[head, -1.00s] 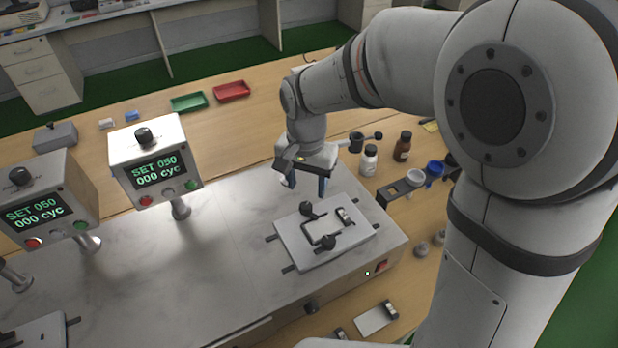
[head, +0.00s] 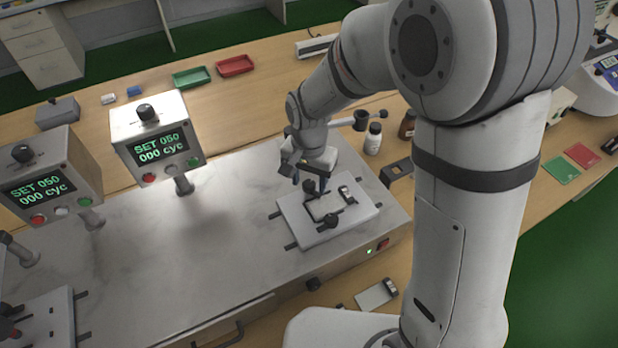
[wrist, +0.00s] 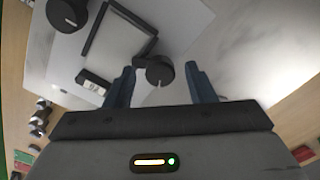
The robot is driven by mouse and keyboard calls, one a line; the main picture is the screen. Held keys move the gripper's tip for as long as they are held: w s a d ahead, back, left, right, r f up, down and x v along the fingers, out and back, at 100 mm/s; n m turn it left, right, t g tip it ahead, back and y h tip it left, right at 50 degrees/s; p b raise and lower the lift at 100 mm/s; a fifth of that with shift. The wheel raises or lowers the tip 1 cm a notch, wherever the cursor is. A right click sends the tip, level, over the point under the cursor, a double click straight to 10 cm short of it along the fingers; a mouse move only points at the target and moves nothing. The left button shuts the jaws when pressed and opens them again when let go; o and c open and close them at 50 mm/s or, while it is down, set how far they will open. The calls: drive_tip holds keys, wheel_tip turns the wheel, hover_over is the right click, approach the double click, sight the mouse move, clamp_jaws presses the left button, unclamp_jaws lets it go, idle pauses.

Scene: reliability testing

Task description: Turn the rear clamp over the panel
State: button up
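The rear clamp, a black round knob (wrist: 160,73) with a white mark and a short dark bar pointing left, sits between my fingers in the wrist view. My gripper (wrist: 160,66) is open, with a visible gap on each side of the knob. In the head view my gripper (head: 309,186) is low over the rear of the pale fixture plate (head: 302,236) and largely hides this clamp. The panel (head: 325,206) lies flat on the plate; its dark rim shows in the wrist view. The front clamp (head: 330,221) stands at its near edge. The bar seems to lie just beside the panel's rim.
A small silver-and-black connector (head: 344,192) sits at the panel's right end. Two control boxes (head: 158,140) reading SET 050, 000 cyc stand to the left. A white bottle (head: 373,139) stands behind right. The bench top (head: 190,250) left of the plate is clear.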

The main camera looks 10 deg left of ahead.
drive_tip(key=c, duration=0.9)
drive_tip(key=shift+m, duration=0.3)
drive_tip(key=shift+m+b, duration=0.85)
drive_tip(key=shift+m, duration=1.75)
drive_tip(key=o, duration=0.9)
drive_tip(key=shift+o, duration=0.2)
